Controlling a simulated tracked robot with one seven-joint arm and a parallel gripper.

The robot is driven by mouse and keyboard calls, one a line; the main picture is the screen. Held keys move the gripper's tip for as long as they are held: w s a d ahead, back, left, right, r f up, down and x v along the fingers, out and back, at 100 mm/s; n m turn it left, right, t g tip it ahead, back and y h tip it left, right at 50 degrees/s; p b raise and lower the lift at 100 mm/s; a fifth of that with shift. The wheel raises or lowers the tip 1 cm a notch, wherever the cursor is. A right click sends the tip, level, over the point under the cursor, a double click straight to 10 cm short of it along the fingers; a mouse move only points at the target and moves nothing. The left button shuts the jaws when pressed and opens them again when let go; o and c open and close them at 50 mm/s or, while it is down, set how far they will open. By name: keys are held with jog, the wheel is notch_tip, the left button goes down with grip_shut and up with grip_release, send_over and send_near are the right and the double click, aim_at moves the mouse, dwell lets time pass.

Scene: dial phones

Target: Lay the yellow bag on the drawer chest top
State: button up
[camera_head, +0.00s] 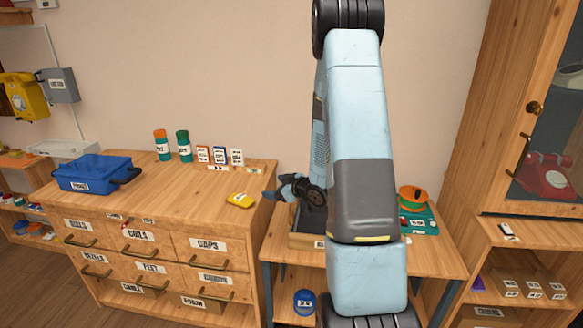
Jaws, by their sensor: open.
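The yellow bag (240,200) lies flat on the wooden top of the drawer chest (190,205), near its front right corner. My gripper (268,196) is just right of the bag, by the chest's right edge, with its fingers pointing left. It is open and appears empty, with a small gap between it and the bag. My own arm hides part of the bench to the right of the chest.
A blue toolbox (95,173) stands on the chest's left side. Two bottles, one orange-capped (162,144) and one green (184,145), and small cards (220,156) stand at the back. A lower bench (440,262) holds a dark tray and an orange-green item (413,198).

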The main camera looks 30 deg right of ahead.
jog(key=s+a+r+m+g+h, duration=0.1)
jog(key=s+r+m+g+h, duration=0.3)
jog(key=r, duration=0.6)
jog(key=s+a+r+t+h, duration=0.1)
jog(key=s+r+h, duration=0.3)
jog(key=r, duration=0.6)
jog(key=s+a+r+m+g+y, duration=0.1)
jog(key=s+a+r, duration=0.1)
jog(key=s, duration=0.6)
jog(key=s+a+r+m+g+y, duration=0.1)
jog(key=s+a, duration=0.3)
jog(key=s, duration=0.5)
jog(key=s+a+r+m+g+y, duration=0.1)
jog(key=s+a+r+g, duration=0.1)
jog(key=s, duration=0.7)
jog(key=shift+a+r, duration=0.85)
jog(key=shift+r, duration=0.1)
jog(key=shift+c, duration=0.4)
